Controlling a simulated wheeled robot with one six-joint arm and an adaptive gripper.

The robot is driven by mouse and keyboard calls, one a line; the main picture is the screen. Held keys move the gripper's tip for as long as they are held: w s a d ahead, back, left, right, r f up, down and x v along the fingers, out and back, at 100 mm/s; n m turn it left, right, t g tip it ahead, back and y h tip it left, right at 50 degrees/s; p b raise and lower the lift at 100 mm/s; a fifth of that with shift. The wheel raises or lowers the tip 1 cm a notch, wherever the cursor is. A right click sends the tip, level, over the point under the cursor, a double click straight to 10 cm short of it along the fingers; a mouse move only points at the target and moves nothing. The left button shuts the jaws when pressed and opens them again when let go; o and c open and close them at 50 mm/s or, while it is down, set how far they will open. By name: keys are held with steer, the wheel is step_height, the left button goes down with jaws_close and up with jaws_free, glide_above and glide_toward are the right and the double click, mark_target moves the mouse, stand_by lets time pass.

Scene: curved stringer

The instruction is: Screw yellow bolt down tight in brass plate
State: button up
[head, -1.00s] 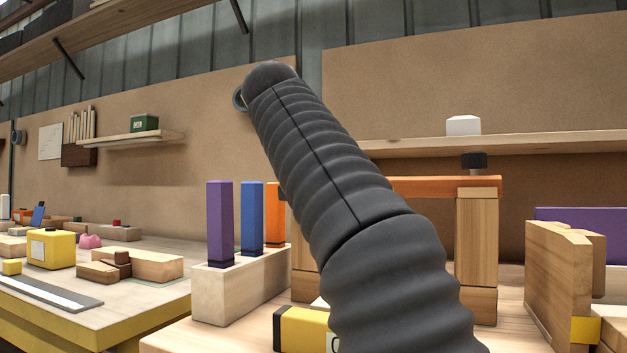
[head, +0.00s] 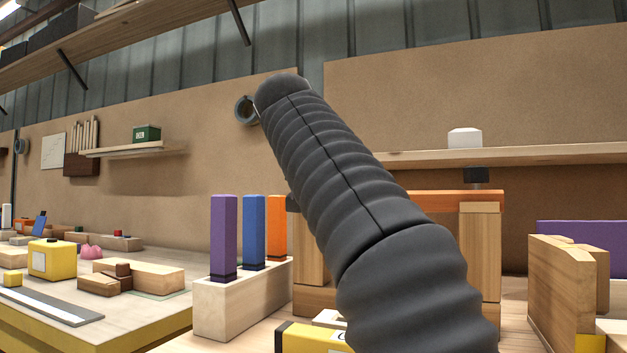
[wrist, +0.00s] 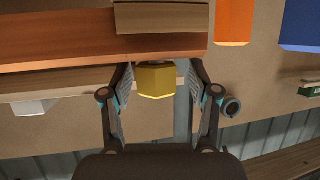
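In the wrist view, the yellow bolt (wrist: 156,81) has a faceted head that sticks out from the edge of an orange beam (wrist: 60,54). My gripper (wrist: 160,82) has one finger on each side of the bolt head. Narrow gaps seem to show between the pads and the head, so it looks open around it. I cannot make out a brass plate in either view. In the head view, my dark ribbed arm covers the middle, and my gripper and the bolt are not visible there.
In the head view, the orange beam (head: 450,197) rests on wooden posts (head: 480,255), with a black knob (head: 477,175) on top. Purple (head: 223,238), blue (head: 254,232) and orange (head: 277,226) bars stand in a wooden block (head: 240,300). Wooden pieces (head: 562,290) stand at right.

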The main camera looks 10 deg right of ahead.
steer(key=c, duration=1)
steer(key=shift+a+r+m+g+h+p, duration=0.15)
steer(key=shift+m+g+h+p, duration=0.45)
steer(key=shift+m+h+p, duration=0.45)
steer(key=m+g+h+p, duration=0.3)
steer(key=shift+w+r+m+p, duration=0.1)
steer(key=shift+m+p, duration=0.15)
steer(key=shift+p, duration=0.15)
steer(key=shift+f+m+g+h+p, duration=0.2)
steer(key=shift+m+g+h+p, duration=0.45)
steer(key=shift+m+g+p, duration=0.25)
steer(key=shift+d+f+m, duration=0.2)
steer(key=shift+f+m, duration=0.1)
steer(key=shift+r+g, duration=0.1)
steer(key=shift+g, duration=0.2)
